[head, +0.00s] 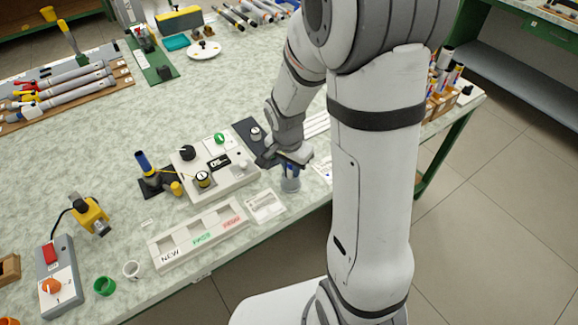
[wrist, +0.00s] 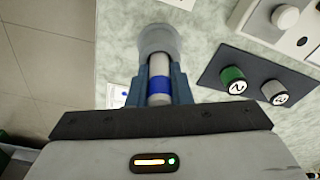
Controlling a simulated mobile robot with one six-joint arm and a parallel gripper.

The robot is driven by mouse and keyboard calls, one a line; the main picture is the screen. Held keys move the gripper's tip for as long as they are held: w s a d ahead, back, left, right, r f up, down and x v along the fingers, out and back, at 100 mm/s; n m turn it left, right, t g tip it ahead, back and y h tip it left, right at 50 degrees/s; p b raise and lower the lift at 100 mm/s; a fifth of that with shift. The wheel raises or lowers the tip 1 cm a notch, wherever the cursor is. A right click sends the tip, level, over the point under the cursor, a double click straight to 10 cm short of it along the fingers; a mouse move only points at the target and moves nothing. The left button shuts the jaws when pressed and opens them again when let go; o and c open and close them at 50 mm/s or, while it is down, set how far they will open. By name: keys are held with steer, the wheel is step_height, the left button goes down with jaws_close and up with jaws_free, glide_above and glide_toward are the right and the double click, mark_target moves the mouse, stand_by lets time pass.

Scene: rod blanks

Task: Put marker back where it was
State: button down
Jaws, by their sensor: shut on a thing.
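My gripper (head: 291,168) is at the front edge of the table, pointing down. In the wrist view its two blue-grey fingers (wrist: 158,92) are shut on the marker (wrist: 159,68), a whitish cylinder with a blue band. A greyish translucent cup (head: 289,184) stands on the table directly below my gripper. In the wrist view the cup (wrist: 157,36) lies just beyond the marker's far end. I cannot tell whether that end is inside the cup or above it.
A grey control box (head: 215,178) with knobs stands left of my gripper. A dark plate (head: 243,130) with numbered knobs is behind it. A NEW/PASS tray (head: 180,257) and a small white card block (head: 264,207) are at the front. The table edge is close.

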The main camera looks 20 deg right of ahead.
steer(key=shift+f, duration=0.15)
steer(key=c, duration=1.3)
jaws_free()
step_height(320, 180, up, 11)
steer(key=a, duration=0.1)
steer(key=s+r+n, duration=0.2)
steer(key=s+n, duration=0.1)
steer(key=s, duration=0.1)
steer(key=s+r+n+t, duration=0.1)
steer(key=s+r+n, duration=0.1)
steer(key=s, duration=0.3)
steer(key=s+r+n+y+p, duration=0.1)
steer(key=s+r+n, duration=0.1)
steer(key=s+n, duration=0.3)
steer(key=shift+d+r, duration=0.15)
steer(key=shift+d, duration=0.1)
